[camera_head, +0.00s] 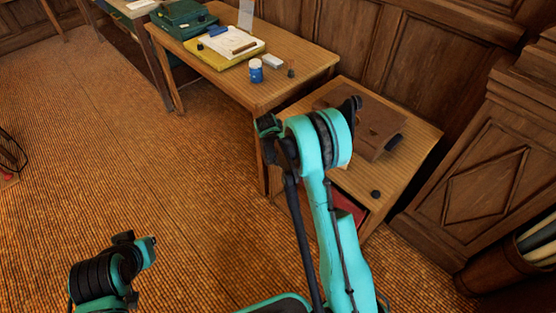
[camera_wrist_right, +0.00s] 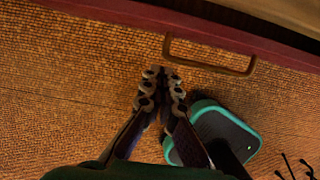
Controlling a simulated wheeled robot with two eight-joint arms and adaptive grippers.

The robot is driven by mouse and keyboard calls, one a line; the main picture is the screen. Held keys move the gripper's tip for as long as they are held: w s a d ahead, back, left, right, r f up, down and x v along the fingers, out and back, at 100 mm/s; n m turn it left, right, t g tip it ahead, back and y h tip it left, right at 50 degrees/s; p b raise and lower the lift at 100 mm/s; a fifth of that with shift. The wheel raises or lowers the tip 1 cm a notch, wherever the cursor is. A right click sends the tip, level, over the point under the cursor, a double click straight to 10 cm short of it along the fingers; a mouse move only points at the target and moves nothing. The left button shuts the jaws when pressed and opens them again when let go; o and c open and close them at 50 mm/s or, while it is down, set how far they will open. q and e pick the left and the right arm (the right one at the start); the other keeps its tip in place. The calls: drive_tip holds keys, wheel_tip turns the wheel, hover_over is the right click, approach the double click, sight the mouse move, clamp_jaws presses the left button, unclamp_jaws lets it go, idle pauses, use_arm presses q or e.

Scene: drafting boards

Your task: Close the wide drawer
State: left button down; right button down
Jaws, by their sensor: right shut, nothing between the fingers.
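The wide drawer is in the low wooden cabinet at right in the head view. Its red part (camera_head: 347,206) shows below the cabinet top, largely hidden by my right arm. In the right wrist view, the drawer's dark red front (camera_wrist_right: 220,40) runs across the top, with a brown bar handle (camera_wrist_right: 210,66) on it. How far the drawer stands out cannot be told. My right gripper (camera_wrist_right: 163,84) is shut and empty, its tips just below the handle's left end in the picture; contact cannot be told. My left gripper is out of view; only part of that arm shows.
On the cabinet top (camera_head: 405,165) lie a brown case (camera_head: 372,128) and a dark knob-like item (camera_head: 375,194). A wooden desk (camera_head: 270,92) behind holds a blue jar (camera_head: 256,71) and a drawing board (camera_head: 220,55).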

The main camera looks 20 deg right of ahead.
drive_tip(key=d, duration=0.1)
drive_tip(key=w+d+b, duration=0.1)
drive_tip(key=d, duration=0.2)
drive_tip(key=shift+w+f, duration=0.3)
drive_tip(key=shift+f, duration=0.05)
drive_tip(key=shift+w+d, duration=0.3)
drive_tip(key=shift+d, duration=0.3)
drive_tip(key=shift+w+d, duration=0.25)
drive_tip(key=shift+d, duration=0.35)
drive_tip(key=shift+a, duration=0.1)
